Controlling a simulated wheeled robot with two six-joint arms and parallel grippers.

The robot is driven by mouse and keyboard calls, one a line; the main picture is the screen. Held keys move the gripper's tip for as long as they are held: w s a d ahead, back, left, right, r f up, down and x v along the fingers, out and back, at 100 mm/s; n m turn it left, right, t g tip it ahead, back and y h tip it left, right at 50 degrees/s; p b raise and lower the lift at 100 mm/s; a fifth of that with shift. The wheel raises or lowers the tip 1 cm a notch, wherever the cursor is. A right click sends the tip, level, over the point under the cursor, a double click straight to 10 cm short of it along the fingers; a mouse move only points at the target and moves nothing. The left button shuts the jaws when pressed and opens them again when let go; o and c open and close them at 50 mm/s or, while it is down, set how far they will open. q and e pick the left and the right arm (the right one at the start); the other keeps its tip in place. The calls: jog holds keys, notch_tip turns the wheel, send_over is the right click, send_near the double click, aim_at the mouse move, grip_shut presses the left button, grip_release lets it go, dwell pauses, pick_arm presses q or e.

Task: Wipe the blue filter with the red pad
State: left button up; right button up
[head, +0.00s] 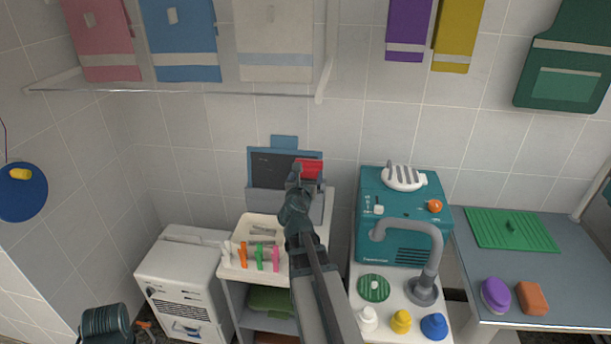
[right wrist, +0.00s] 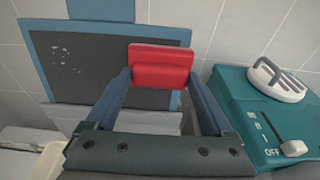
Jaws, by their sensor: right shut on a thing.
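The blue filter (right wrist: 67,29) is an upright panel with a blue frame and a dark mesh face. Pale specks show at the upper left of its face in the right wrist view. It also stands against the back wall in the head view (head: 284,143). My right gripper (head: 307,176) is shut on the red pad (head: 309,168). In the right wrist view the pad (right wrist: 160,66) sits between the two fingertips, in front of the filter's upper right part. I cannot tell whether it touches the face. My left gripper is not in view.
A white tray (head: 238,269) with colored clips lies at the lower left. Towels (head: 186,40) hang above.

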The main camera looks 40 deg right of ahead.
jog(key=shift+w+a, duration=2.25)
jog(key=shift+w, duration=0.3)
jog(key=shift+w+a, duration=0.5)
jog(key=shift+w, duration=0.2)
jog(key=shift+w+a, duration=0.45)
jog(key=shift+w, duration=0.2)
jog(key=shift+w+a, duration=1.2)
jog(key=shift+w, duration=0.05)
jog(key=shift+w, duration=0.1)
jog(key=shift+w+a, duration=1.05)
jog(key=shift+w, duration=0.15)
